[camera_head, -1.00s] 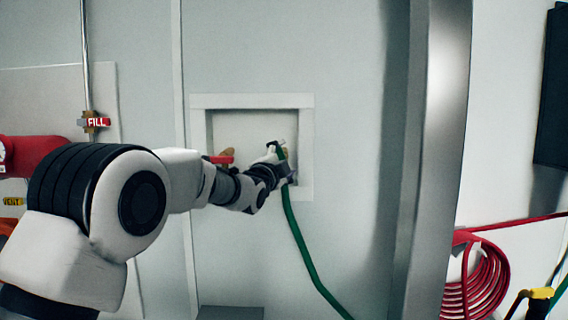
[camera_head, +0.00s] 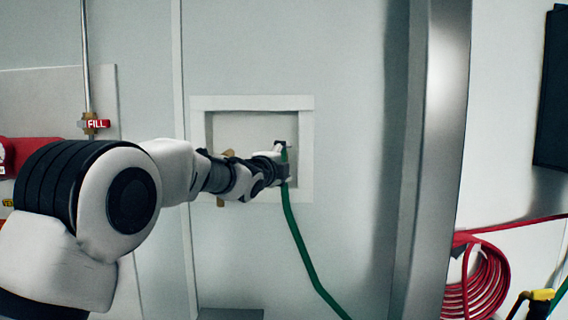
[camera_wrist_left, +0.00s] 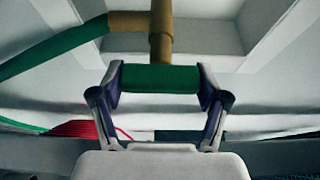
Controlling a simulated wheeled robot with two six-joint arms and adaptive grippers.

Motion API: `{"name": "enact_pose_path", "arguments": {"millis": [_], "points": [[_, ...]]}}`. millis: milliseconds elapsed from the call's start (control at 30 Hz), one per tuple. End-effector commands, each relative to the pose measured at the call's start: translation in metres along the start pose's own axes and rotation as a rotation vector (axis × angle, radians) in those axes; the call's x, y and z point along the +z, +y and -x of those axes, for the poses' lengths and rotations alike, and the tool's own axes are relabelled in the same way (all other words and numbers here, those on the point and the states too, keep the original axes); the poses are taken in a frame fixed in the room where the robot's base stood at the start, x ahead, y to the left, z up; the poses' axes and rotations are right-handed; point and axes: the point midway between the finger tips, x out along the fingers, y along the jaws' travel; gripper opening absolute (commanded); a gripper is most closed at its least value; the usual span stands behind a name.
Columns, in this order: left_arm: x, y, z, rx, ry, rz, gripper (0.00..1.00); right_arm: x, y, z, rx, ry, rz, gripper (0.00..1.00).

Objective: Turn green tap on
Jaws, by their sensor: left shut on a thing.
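The green tap is in a white-framed wall recess. Its green handle (camera_wrist_left: 160,78) lies crosswise between my left gripper's fingers in the left wrist view, below a brass tap body (camera_wrist_left: 161,30). My left gripper (camera_wrist_left: 160,84) is shut on this handle, one finger at each end. In the head view my left gripper (camera_head: 283,163) is inside the recess at its right side and hides most of the tap. A green hose (camera_head: 298,232) hangs down from there; it also shows in the left wrist view (camera_wrist_left: 55,50). My right gripper is not in view.
The recess frame (camera_head: 250,102) surrounds the taps. A second brass fitting (camera_head: 226,154) is partly behind my left arm. A metal post (camera_head: 434,150) stands to the right, with a coiled red hose (camera_head: 484,282) beyond it. A FILL label (camera_head: 96,124) is on a pipe at left.

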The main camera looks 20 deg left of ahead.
Motion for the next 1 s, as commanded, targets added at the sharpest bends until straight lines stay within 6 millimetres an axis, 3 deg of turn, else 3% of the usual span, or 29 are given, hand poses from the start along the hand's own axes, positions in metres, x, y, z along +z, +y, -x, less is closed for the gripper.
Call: {"name": "enact_pose_path", "arguments": {"millis": [133,167,200,233,667,767,1000], "points": [[-0.001,0.003,0.0,0.005,0.0,-0.001,0.4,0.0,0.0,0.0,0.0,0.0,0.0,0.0],[-0.001,0.003,0.0,0.005,0.0,-0.001,0.81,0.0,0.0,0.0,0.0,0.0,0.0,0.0],[-0.001,0.003,0.0,0.005,0.0,-0.001,0.96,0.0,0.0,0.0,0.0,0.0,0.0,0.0],[-0.001,0.003,0.0,0.005,0.0,-0.001,1.0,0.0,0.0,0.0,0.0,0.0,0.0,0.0],[0.0,0.001,0.006,0.003,0.001,0.001,1.0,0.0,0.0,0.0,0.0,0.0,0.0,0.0],[0.0,0.0,0.022,0.003,0.001,0.001,1.0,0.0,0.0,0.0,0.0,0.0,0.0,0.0],[0.0,0.001,0.084,0.003,0.0,0.002,1.0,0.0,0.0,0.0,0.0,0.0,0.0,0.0]]}}
